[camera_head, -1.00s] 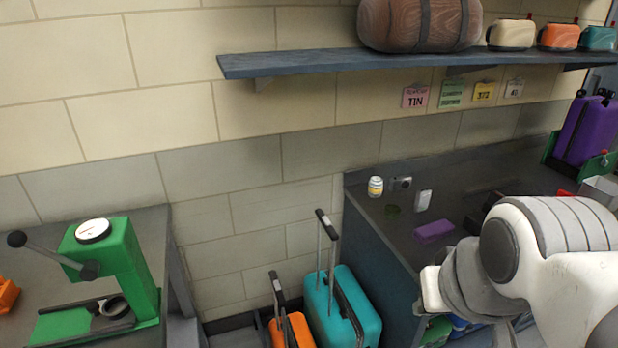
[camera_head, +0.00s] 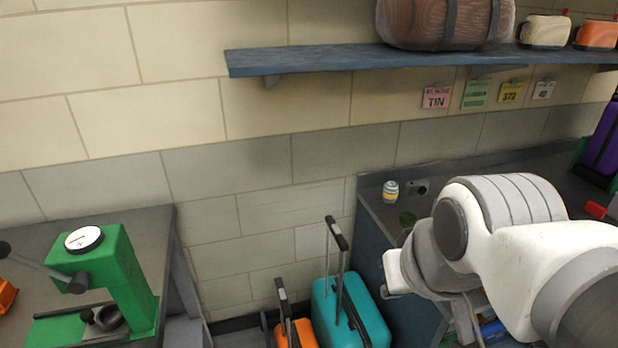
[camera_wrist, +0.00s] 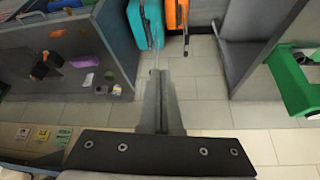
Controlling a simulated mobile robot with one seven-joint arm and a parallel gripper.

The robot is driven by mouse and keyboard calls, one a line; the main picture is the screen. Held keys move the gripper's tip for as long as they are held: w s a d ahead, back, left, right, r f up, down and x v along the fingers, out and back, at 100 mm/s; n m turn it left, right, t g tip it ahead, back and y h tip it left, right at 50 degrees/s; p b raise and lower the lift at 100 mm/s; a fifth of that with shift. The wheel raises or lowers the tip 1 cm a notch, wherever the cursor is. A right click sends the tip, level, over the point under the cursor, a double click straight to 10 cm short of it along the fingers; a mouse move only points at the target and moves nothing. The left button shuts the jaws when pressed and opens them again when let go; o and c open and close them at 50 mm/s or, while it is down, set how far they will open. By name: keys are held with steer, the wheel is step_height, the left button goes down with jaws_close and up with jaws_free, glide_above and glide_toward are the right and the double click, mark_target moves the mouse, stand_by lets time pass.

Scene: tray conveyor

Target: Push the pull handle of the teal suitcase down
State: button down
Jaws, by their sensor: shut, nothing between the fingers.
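The teal suitcase (camera_head: 372,318) stands upright on the floor between two counters. Its pull handle (camera_head: 337,234) is up: a dark grip on thin metal rods. In the wrist view the teal suitcase (camera_wrist: 144,35) is at the top, beyond the fingertips, with its rods running toward them; the handle's grip is hard to make out there. My gripper (camera_wrist: 158,76) is shut and empty. In the head view my arm is right of the handle, apart from it in the picture; the fingertips cannot be made out there.
An orange suitcase (camera_head: 303,334) with a raised handle stands just left of the teal one. The blue-sided counter (camera_head: 372,243) is close on the right. A green press (camera_head: 122,268) stands on the left counter. A shelf (camera_head: 330,60) runs above.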

steer(key=shift+w+r, duration=0.1)
steer(key=w+r+n+g+p, duration=0.15)
steer(key=w+r+n, duration=0.35)
steer(key=w, duration=0.6)
steer(key=n+g+h+p, duration=0.1)
steer(key=n+g+p, duration=0.4)
steer(key=n, duration=1)
glide_above(337, 228)
steer(key=a+p, duration=0.1)
step_height(337, 228, down, 23)
steer(key=t, duration=0.1)
steer(key=shift+s+a+r, duration=0.1)
steer(key=shift+d+f+b, duration=0.2)
steer(key=shift+f+b, duration=0.65)
steer(key=shift+f, duration=0.9)
steer(key=shift+d+f+b, duration=0.15)
steer(key=shift+f+b, duration=0.7)
steer(key=shift+f, duration=0.85)
